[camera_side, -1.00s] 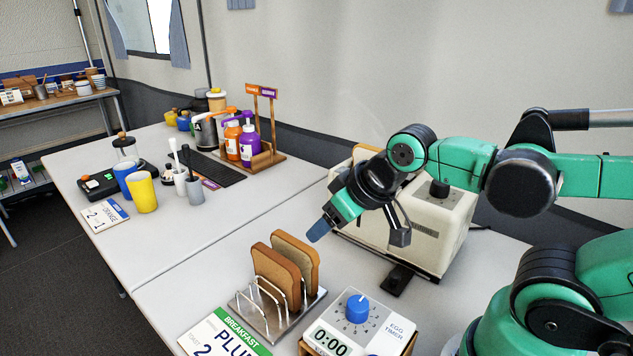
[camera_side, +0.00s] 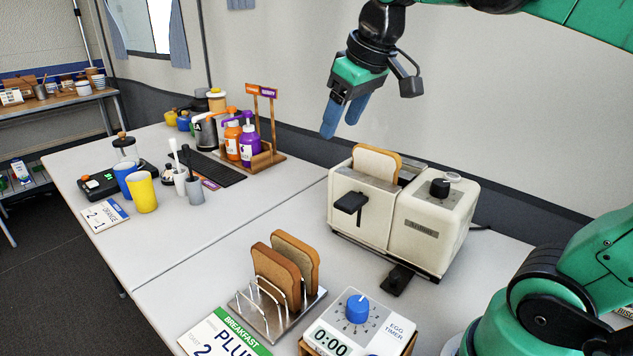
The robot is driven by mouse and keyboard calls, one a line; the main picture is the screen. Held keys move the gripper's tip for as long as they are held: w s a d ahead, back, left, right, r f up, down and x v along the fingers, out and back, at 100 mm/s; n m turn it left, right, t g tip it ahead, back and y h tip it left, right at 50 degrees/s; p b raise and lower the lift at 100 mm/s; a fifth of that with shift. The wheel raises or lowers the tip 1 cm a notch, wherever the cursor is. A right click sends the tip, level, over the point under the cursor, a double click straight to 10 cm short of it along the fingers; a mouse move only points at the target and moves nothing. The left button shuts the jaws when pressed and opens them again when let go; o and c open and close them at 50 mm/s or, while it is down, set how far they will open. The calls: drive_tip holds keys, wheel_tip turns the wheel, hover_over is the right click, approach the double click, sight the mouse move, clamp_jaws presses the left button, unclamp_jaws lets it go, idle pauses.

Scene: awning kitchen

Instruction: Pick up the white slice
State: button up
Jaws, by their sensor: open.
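The white slice (camera_side: 375,163) is pale bread with a tan crust. It stands upright in a slot of the cream toaster (camera_side: 434,231), with its upper part showing above the top and its lower part hidden inside. My gripper (camera_side: 342,117) is open and empty, with its blue fingers pointing down. In the picture it is above and a little left of the slice, apart from it.
A wire rack (camera_side: 258,318) in front holds two browner slices (camera_side: 287,267). An egg timer (camera_side: 362,322) and a breakfast card (camera_side: 222,336) are near it. Sauce bottles (camera_side: 241,140) stand behind on the left. The table between is clear.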

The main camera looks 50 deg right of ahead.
drive_tip(key=w+d+g, duration=0.2)
drive_tip(key=d+g, duration=0.1)
drive_tip(key=d, duration=0.4)
drive_tip(key=g, duration=0.2)
hover_over(377, 148)
drive_tip(key=shift+d+f+y, duration=0.1)
drive_tip(key=shift+f+y, duration=0.3)
drive_tip(key=shift+f, duration=0.35)
wheel_tip(377, 148, down, 4)
drive_tip(key=shift+r, duration=0.1)
drive_tip(key=shift+a+f, duration=0.2)
drive_tip(key=shift+f, duration=3.15)
clamp_jaws()
